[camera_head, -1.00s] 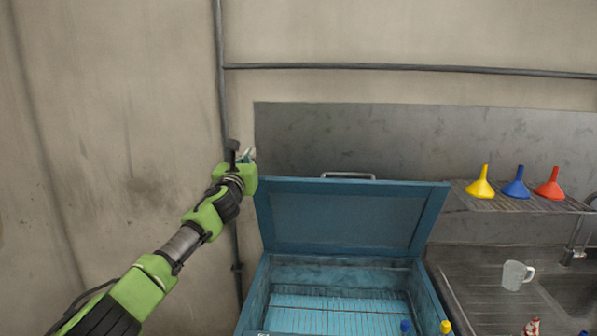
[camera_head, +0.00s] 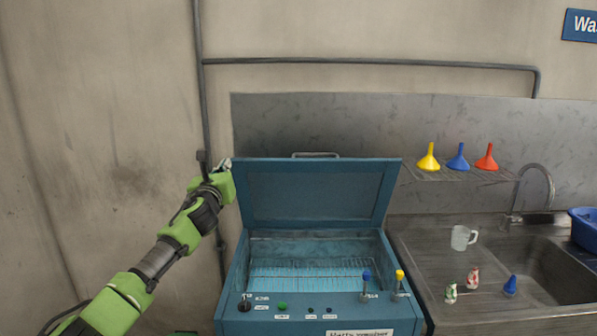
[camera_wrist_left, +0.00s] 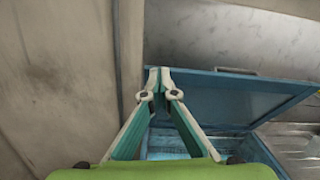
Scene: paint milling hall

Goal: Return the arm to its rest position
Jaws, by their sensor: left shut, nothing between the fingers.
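My left arm comes in from the lower left in the head view. Its gripper (camera_head: 224,164) is at the upper left corner of the blue machine's raised lid (camera_head: 315,193). In the left wrist view the two fingertips (camera_wrist_left: 160,75) meet, with nothing held between them. The lid edge (camera_wrist_left: 228,98) shows just behind the fingertips there; I cannot tell whether they touch it. The blue machine (camera_head: 320,307) stands open, with a ribbed light-blue inside. My right gripper is not in view.
Right of the machine is a steel sink counter (camera_head: 430,275) with a clear mug (camera_head: 462,238), two small patterned bottles and a blue cone (camera_head: 510,285). Yellow, blue and red funnels stand on a wire shelf (camera_head: 450,174). A pipe (camera_head: 201,100) runs up the wall behind my arm.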

